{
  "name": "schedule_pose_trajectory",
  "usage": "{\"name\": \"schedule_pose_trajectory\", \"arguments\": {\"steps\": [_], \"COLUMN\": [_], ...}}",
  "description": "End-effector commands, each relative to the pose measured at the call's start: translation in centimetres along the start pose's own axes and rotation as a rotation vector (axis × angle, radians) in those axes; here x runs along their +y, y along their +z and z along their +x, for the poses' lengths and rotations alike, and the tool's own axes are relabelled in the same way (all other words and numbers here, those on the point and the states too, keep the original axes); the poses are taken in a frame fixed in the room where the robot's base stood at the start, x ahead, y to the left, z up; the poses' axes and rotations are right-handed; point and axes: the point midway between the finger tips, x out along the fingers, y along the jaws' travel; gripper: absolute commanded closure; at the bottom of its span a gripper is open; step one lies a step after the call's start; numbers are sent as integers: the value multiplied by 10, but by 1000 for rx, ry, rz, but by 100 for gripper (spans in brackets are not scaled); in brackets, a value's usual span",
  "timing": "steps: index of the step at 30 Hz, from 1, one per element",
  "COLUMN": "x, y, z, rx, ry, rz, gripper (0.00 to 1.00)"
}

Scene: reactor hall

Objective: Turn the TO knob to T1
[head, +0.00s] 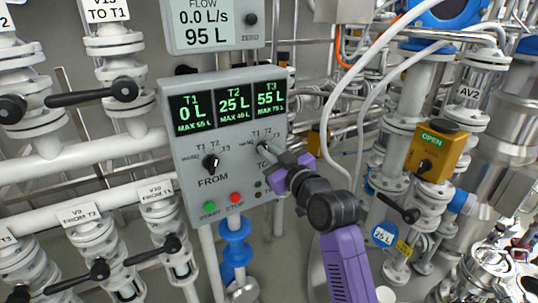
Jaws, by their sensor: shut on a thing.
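The grey control panel (218,108) is left of centre in the head view. It shows T1 0 L, T2 25 L and T3 55 L. The FROM knob (211,163) is black, with its label below it. My gripper (268,154) reaches in from the lower right and is shut on the TO knob at the panel's right side. The gripper hides most of the TO knob and part of the TO label, so I cannot tell where the knob points. T1, T2 and T3 marks show above it.
A green START button (210,207) and a red STOP button (236,198) sit low on the panel. A flow meter (212,22) reading 95 L is above. Valves with black handles (122,91) stand left. A yellow OPEN box (432,151) and pipes crowd the right.

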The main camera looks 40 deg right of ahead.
Motion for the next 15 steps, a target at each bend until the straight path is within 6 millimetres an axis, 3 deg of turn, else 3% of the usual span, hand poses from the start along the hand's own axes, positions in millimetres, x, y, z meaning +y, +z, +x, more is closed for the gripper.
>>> {"name": "schedule_pose_trajectory", "arguments": {"steps": [15], "x": [0], "y": [0], "z": [0], "rx": [-1], "ry": [0], "rz": [-78], "gripper": [100]}}
